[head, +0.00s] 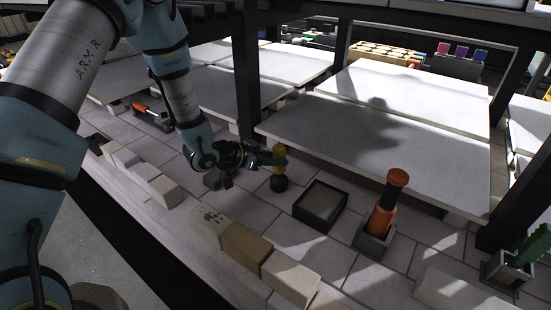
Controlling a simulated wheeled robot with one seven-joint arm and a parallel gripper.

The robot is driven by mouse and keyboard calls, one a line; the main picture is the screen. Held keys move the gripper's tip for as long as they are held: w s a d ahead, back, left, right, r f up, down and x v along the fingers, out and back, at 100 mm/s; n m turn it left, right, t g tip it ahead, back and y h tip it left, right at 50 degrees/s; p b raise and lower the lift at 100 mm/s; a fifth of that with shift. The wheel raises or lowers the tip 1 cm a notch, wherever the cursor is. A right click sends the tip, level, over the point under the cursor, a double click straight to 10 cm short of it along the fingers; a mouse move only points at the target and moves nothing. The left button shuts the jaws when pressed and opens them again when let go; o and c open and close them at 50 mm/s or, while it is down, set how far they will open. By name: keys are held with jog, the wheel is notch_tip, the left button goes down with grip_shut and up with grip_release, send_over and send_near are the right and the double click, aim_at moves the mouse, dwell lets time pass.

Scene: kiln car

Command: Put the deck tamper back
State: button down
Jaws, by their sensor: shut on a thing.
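The deck tamper, as I take it (280,166), is a small upright tool with a yellow-brown handle and a rounded black lower end. My gripper (277,160) reaches it from the left and is shut on its handle; the fingers partly hide the handle's middle. The tamper is close to upright. I cannot tell whether its black end touches the tiled deck or hangs just above it. A square black-rimmed tray (336,219) with a grey inside lies just right of the tamper and looks empty.
A green tool (533,243) stands in another holder at far right. Blocks (246,247) line the front edge. Pale shelf slabs (370,150) and dark posts (245,75) stand behind.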

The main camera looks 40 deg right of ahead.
jog(key=shift+c, duration=2.2)
grip_release()
jog(key=shift+a, duration=0.1)
jog(key=p+v, duration=0.3)
jog(key=v, duration=0.4)
jog(key=shift+a+r, duration=0.35)
jog(key=s+v, duration=0.1)
jog(key=v, duration=0.9)
jog(key=shift+w+a+r+b, duration=0.2)
jog(key=shift+w+a+b, duration=0.15)
jog(key=shift+w, duration=0.1)
jog(key=shift+w, duration=0.1)
